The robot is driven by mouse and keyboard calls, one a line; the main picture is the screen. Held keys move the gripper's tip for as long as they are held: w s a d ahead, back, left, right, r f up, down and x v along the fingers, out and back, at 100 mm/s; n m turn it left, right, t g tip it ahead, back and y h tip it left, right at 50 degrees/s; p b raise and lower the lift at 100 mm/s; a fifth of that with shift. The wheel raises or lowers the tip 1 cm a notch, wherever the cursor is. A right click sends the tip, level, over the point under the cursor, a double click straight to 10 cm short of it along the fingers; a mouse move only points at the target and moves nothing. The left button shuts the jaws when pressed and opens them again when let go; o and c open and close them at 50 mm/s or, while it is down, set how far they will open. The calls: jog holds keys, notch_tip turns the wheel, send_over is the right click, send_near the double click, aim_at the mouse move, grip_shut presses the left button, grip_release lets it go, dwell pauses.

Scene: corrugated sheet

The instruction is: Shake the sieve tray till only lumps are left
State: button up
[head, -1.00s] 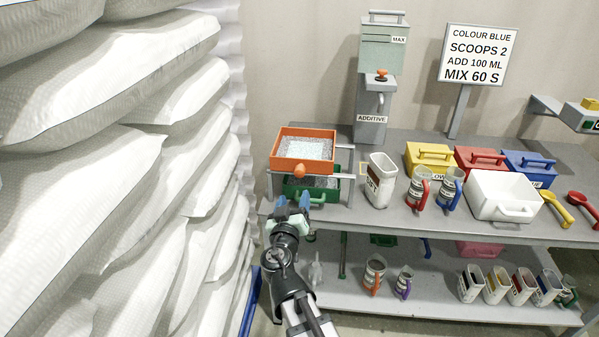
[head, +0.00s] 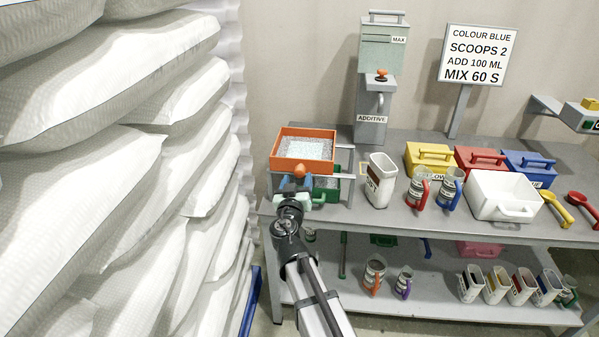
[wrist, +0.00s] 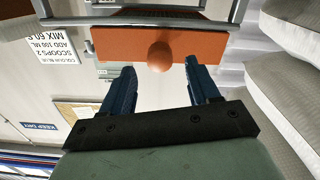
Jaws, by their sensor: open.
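The orange sieve tray (head: 319,165) sits on a grey frame at the left end of the bench, with grey-white granular material (head: 305,149) in it. Its round orange knob (head: 299,171) faces me. A green tray (head: 322,187) lies under it, partly hidden by my arm. My gripper (head: 298,184) is just in front of and below the knob. In the wrist view the tray's orange front (wrist: 205,46) and the knob (wrist: 160,57) show beyond my two open blue fingers (wrist: 162,88). The knob lies between their lines, past the tips, and no contact shows.
Stacked white sacks (head: 110,150) rise close on the left. Right of the sieve stand a white jug (head: 379,188), the additive dispenser (head: 372,115), handled jugs, coloured boxes and a white bin (head: 500,194). More jugs stand on the lower shelf (head: 430,310).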

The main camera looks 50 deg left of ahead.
aim_at(299, 174)
jog(key=x, duration=0.5)
jog(key=shift+w+a, duration=0.1)
grip_shut()
dwell(0.4)
